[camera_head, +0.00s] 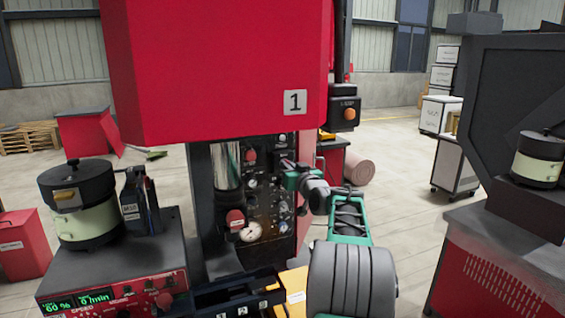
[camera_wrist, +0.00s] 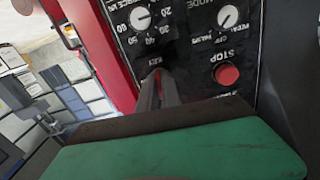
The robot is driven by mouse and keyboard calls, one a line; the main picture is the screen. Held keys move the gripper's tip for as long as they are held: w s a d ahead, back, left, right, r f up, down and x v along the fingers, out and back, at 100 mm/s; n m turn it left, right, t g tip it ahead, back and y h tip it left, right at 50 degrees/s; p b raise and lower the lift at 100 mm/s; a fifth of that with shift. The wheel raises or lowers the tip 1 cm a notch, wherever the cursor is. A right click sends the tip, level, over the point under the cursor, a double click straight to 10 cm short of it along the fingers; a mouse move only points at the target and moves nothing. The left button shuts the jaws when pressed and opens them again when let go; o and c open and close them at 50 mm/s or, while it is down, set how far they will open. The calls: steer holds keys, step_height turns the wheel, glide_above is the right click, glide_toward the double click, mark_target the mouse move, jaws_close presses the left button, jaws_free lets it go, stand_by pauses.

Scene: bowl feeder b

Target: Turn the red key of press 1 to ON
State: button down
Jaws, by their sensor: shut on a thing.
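Press 1 (camera_head: 215,70) is the tall red machine marked 1, with a black control panel (camera_head: 268,195) below its red head. My gripper (camera_head: 287,168) reaches in from the right and meets the upper part of this panel. In the wrist view my gripper (camera_wrist: 160,85) has its fingers closed together against the panel, left of the red STOP button (camera_wrist: 228,75) and below a numbered dial (camera_wrist: 141,17). The fingers are shut on what seems to be the red key, which they mostly hide. Its ON or OFF position cannot be read.
A second dial (camera_wrist: 229,17) sits above STOP. A grey cylinder (camera_head: 227,165) and a gauge (camera_head: 251,231) are left of my arm. A bowl feeder (camera_head: 84,205) stands at left; black bins (camera_head: 225,296) lie below. Open floor (camera_head: 400,190) is at right.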

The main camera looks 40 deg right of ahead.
steer(key=m, duration=0.3)
steer(key=shift+r+p, duration=0.1)
steer(key=shift+p, duration=0.3)
steer(key=shift+m, duration=0.6)
